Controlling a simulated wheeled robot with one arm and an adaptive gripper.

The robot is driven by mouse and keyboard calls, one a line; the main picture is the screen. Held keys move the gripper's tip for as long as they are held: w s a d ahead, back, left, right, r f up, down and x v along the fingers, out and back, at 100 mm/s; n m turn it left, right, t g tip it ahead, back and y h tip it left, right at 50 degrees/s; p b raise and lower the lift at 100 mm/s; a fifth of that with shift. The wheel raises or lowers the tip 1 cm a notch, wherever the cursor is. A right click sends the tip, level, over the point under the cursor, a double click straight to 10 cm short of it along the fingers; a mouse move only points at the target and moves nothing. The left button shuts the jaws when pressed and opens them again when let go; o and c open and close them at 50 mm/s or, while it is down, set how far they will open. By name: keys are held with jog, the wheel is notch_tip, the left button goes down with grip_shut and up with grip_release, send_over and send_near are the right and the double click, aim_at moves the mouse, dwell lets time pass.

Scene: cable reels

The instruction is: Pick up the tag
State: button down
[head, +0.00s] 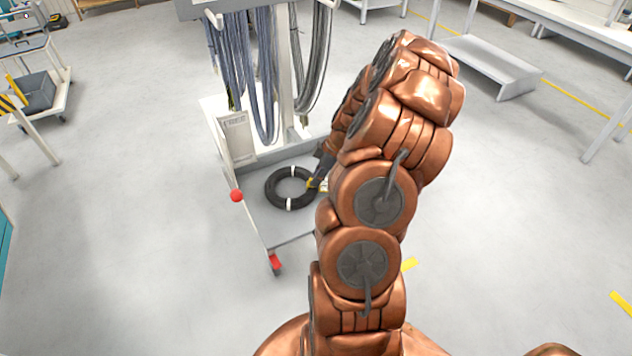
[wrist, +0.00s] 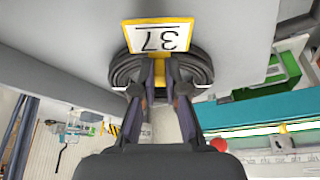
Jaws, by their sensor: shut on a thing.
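The tag is a white card with a yellow border and the number 37, upside down in the wrist view (wrist: 158,37). Its yellow stem runs down between my fingertips. My gripper (wrist: 160,84) is shut on this stem, with the card beyond the fingertips. A black cable coil (wrist: 121,72) shows right behind the fingers; I cannot tell whether the tag touches it. In the head view, my gripper (head: 320,176) is at the right side of the coil (head: 272,190), mostly hidden by my arm. A bit of yellow of the tag (head: 311,184) shows there.
The coil lies on the low grey platform of a cart (head: 281,229). Grey and blue cables (head: 265,75) hang above it from the cart's rail. A white panel (head: 237,136) stands at its left, with a red ball (head: 236,196) nearby. Open floor lies left and right.

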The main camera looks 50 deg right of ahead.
jog(key=shift+r+b, duration=0.7)
jog(key=shift+r, duration=0.2)
jog(key=shift+s+r+b, duration=0.3)
jog(key=shift+r+b, duration=0.2)
jog(key=shift+r, duration=0.25)
jog(key=s+a+r+b, duration=0.1)
jog(key=s+b, duration=0.4)
jog(key=s, duration=1)
jog(key=shift+s+r, duration=0.2)
jog(key=shift+r, duration=0.1)
jog(key=shift+r, duration=0.2)
jog(key=shift+r, duration=1.3)
